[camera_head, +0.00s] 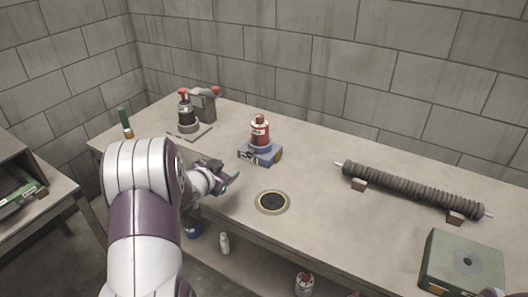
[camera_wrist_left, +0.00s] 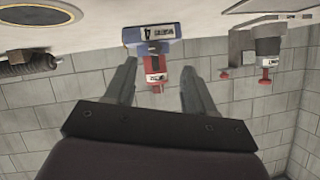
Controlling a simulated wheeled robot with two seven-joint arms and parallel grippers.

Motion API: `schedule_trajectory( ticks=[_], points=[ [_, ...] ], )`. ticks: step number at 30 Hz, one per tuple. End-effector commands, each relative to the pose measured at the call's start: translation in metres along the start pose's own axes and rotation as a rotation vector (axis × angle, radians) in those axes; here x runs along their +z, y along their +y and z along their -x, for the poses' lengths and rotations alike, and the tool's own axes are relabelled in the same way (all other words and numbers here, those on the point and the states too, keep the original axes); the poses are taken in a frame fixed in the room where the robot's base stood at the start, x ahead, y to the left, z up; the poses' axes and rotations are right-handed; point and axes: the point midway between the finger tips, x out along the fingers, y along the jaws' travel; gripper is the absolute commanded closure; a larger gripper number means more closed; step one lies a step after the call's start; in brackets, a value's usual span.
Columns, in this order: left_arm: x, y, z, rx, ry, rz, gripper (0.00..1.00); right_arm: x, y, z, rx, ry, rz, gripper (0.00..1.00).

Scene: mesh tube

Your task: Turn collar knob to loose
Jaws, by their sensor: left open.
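A red canister-like piece with a white label and a small red top (camera_head: 260,132) stands upright on a blue labelled base (camera_head: 262,153) at the middle of the bench. In the left wrist view, which is upside down, the red piece (camera_wrist_left: 158,73) hangs below the blue base (camera_wrist_left: 153,33). My left gripper (camera_head: 231,178) is open and empty, in front and to the left of the blue base. Its two fingers (camera_wrist_left: 158,68) appear either side of the red piece in the wrist view, apart from it. I cannot tell which part is the collar knob.
A grey fixture with red knobs (camera_head: 207,105) stands at the back left, beside a green-topped bottle (camera_head: 124,120). A ringed dark hole (camera_head: 272,202) is in the bench. A ribbed tube (camera_head: 410,189) lies on supports to the right, near a green box (camera_head: 462,262).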

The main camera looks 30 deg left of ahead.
Motion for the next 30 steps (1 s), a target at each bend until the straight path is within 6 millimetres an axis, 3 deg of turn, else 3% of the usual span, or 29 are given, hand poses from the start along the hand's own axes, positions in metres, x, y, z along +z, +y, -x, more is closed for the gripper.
schedule_trajectory(
  ticks=[5,18,24,30],
  points=[
    [-0.015,0.006,-0.008,0.028,0.07,0.005,0.46,0.001,0.0,-0.002,0.0,-0.001,0.0,0.57],
    [-0.021,0.009,-0.108,0.026,0.067,0.008,0.46,0.002,0.0,-0.011,0.0,-0.001,0.0,0.57],
    [-0.023,0.009,-0.124,0.025,0.066,0.008,0.46,0.002,0.0,-0.012,0.0,-0.001,0.0,0.57],
    [-0.023,0.009,-0.126,0.025,0.066,0.008,0.46,0.002,0.0,-0.012,0.0,-0.001,0.0,0.57]
  ],
)
